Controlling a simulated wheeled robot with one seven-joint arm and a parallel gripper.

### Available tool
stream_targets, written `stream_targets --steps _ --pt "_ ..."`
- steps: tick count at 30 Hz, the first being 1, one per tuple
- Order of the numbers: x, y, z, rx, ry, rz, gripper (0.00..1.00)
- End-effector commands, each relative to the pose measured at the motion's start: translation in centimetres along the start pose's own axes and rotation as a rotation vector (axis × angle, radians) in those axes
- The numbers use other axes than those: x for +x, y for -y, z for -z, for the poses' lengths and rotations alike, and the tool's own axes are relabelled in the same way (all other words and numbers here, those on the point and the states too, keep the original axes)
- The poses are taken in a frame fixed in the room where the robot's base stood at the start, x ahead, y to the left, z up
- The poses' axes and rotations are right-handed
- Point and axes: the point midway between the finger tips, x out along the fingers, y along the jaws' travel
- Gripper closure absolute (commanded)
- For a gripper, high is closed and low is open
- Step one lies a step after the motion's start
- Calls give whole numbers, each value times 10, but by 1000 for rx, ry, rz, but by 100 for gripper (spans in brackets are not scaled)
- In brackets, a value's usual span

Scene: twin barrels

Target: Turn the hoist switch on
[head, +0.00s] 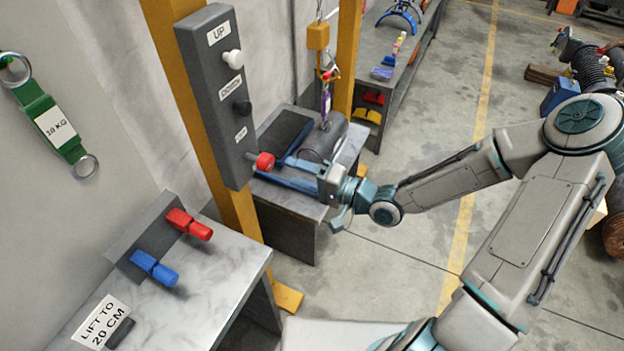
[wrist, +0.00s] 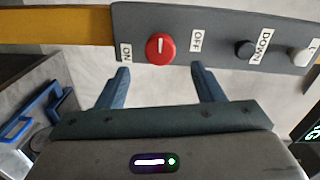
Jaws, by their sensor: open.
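The hoist switch is a red round knob (head: 264,162) at the lower end of a grey control box (head: 216,95). In the wrist view the red knob (wrist: 160,47) sits between an ON label (wrist: 126,52) at left and an OFF label (wrist: 197,42) at right. Its white mark stands roughly upright in that picture, between the labels. My gripper (head: 271,168) is open and faces the box, its blue fingers close to the knob. In the wrist view my gripper (wrist: 161,73) has one finger on each side below the knob, empty; whether they touch it is not clear.
White UP (head: 232,58) and black DOWN (head: 241,107) buttons sit above the knob. A yellow post (head: 178,80) carries the box. A bench with red (head: 188,223) and blue (head: 154,268) handles stands at lower left. A hoist hook (head: 327,73) hangs over a metal cylinder (head: 324,143) behind.

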Motion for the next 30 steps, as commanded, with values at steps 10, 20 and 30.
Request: stream_targets --steps 10,20,30 --pt "-31 0 0 0 0 -1 39" --pt "-32 0 0 0 1 0 39" --pt "-32 -9 -1 -26 6 -60 39"
